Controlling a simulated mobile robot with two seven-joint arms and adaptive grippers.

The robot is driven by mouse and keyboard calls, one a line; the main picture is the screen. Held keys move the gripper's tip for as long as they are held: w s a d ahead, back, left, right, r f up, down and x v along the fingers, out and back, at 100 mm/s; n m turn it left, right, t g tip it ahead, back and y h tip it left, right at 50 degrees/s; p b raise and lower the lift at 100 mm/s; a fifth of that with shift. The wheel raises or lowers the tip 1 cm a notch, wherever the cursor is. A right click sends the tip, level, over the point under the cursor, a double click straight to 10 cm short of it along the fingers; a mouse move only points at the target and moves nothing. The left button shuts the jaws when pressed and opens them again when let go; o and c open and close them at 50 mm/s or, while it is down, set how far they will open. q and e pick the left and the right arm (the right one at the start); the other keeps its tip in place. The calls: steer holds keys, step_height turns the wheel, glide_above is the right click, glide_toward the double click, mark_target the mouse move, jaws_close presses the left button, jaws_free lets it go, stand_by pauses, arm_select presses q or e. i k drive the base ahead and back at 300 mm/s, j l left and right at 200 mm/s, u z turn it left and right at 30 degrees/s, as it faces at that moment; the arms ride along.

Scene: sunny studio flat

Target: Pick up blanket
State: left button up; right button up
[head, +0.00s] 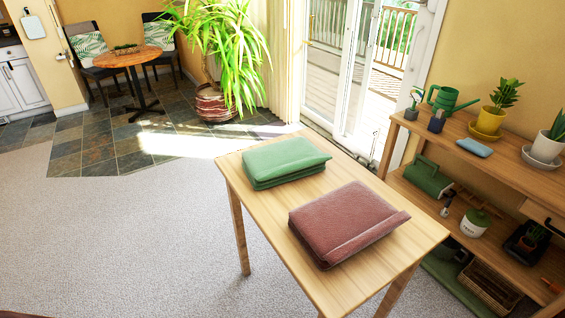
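Two folded cloth bundles lie apart on a light wooden table (403,258). The green folded bundle (285,158) lies toward the table's far left. The dusty red folded bundle (342,220) lies nearer, right of the middle, with a loose folded edge along its right side. Either could be the blanket; I cannot tell which one the task names. Neither of my grippers shows in the head view.
A wooden shelf (478,143) with potted plants, a green watering can (449,99) and small items stands right of the table. Carpet (120,235) is open to the left. A large plant (215,100), round table (127,57) and glass door (345,70) are behind.

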mark_target(267, 166)
steer(key=i+j+z, duration=0.1)
steer(key=j+z, duration=1.05)
steer(key=z, duration=0.15)
steer(key=j+z, duration=0.3)
steer(key=j, duration=0.15)
steer(key=j+z, duration=0.3)
steer(key=j+u, duration=0.45)
steer(key=i+j+u, duration=0.15)
steer(key=j+u, duration=0.25)
